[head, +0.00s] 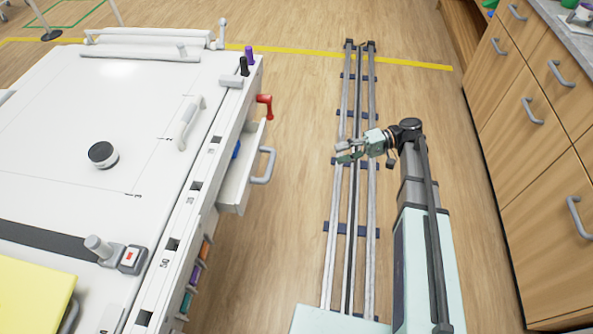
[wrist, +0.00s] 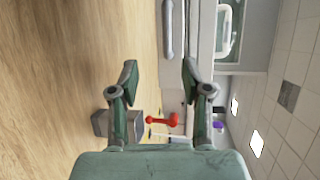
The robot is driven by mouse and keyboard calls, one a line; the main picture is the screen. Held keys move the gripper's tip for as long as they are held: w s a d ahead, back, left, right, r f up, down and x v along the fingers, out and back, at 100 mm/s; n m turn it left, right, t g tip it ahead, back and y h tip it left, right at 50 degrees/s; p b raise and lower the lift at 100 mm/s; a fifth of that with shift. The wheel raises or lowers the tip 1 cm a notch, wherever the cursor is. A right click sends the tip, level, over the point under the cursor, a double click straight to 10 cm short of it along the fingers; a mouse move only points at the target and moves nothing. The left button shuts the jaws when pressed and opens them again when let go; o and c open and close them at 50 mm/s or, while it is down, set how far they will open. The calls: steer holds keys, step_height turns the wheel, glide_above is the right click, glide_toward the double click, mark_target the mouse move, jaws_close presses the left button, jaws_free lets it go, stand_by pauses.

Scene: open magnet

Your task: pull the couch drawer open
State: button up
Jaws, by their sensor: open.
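The couch drawer (head: 236,182) is a white box that sticks out from the right side of the white couch (head: 75,150) in the head view, standing open. A blue thing shows inside it. Its grey bar handle (head: 266,166) faces right, towards my arm. In the wrist view, a grey bar that looks like this handle (wrist: 167,28) lies ahead of the fingers at the top. My gripper (head: 341,151) is over the rail, clear of the handle with floor showing between them. In the wrist view, my gripper (wrist: 160,78) has its two fingers spread with nothing between them.
A red lever (head: 265,105) juts from the couch side just beyond the drawer. Several coloured items stick out along the nearer couch side. Wooden cabinets (head: 535,110) with grey handles stand at right. Floor between the couch and rail is clear.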

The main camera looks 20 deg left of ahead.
steer(key=p+x, duration=0.1)
steer(key=x, duration=1.4)
steer(key=shift+s+a+f, duration=0.15)
steer(key=shift+a, duration=0.05)
jaws_close()
jaws_free()
steer(key=shift+d, duration=0.1)
steer(key=v, duration=1.2)
